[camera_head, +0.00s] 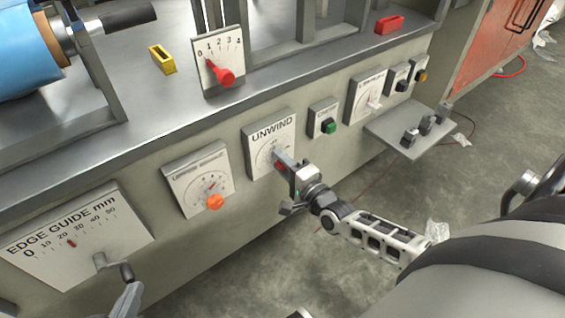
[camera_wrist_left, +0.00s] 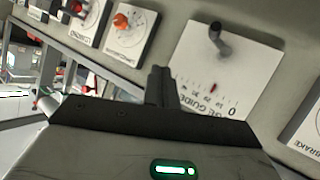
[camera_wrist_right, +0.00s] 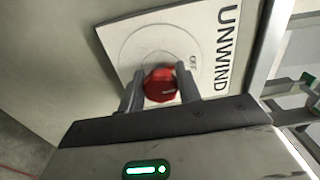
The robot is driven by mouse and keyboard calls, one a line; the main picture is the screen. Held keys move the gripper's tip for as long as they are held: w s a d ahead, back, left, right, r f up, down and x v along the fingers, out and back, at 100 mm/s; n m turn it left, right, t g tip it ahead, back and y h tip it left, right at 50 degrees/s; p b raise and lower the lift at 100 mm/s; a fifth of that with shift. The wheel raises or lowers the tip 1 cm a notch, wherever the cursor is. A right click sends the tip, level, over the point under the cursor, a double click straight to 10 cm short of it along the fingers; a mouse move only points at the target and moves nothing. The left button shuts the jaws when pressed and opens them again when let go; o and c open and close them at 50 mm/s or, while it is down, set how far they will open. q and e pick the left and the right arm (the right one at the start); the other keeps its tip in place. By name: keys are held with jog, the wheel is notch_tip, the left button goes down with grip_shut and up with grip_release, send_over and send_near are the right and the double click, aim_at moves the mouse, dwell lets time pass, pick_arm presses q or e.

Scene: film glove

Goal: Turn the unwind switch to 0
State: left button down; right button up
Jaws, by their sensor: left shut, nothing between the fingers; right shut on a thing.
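The white UNWIND panel (camera_head: 265,135) is on the machine's front face in the head view. It fills the upper part of the right wrist view (camera_wrist_right: 205,25), with the lettering running sideways. Its switch is a red round knob (camera_wrist_right: 160,85) with a pale pointer mark. My right gripper (camera_head: 283,163) is shut on the knob, one finger on each side (camera_wrist_right: 160,90). The dial's small print is too blurred to read fully. My left gripper (camera_wrist_left: 162,88) is shut and empty in front of the EDGE GUIDE panel (camera_wrist_left: 205,75); its tip shows at the lower left (camera_head: 133,292).
An orange-knobbed dial panel (camera_head: 198,178) is left of UNWIND. A green button panel (camera_head: 323,118) and another dial panel (camera_head: 366,96) are right of it. A red-handled lever (camera_head: 224,75) stands above. A small shelf (camera_head: 410,128) juts out at right.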

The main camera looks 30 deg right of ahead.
jog(key=shift+f, duration=0.1)
pick_arm(q)
jog(key=shift+s, duration=0.15)
pick_arm(e)
jog(key=o, duration=1)
jog(key=shift+c, duration=0.2)
jog(key=shift+s, duration=0.3)
pick_arm(q)
jog(key=shift+a+f+g+y+p, duration=0.25)
jog(key=shift+f+g+p, duration=0.25)
jog(key=shift+p, duration=0.3)
jog(key=shift+a+f+g+y+p, duration=0.2)
jog(key=shift+f+g+p, duration=0.1)
jog(key=shift+f+p, duration=0.4)
pick_arm(e)
jog(key=s+d, duration=0.1)
jog(key=s, duration=1.4)
jog(key=shift+s, duration=0.2)
pick_arm(q)
jog(key=shift+r, duration=0.15)
pick_arm(e)
jog(key=shift+d, duration=0.1)
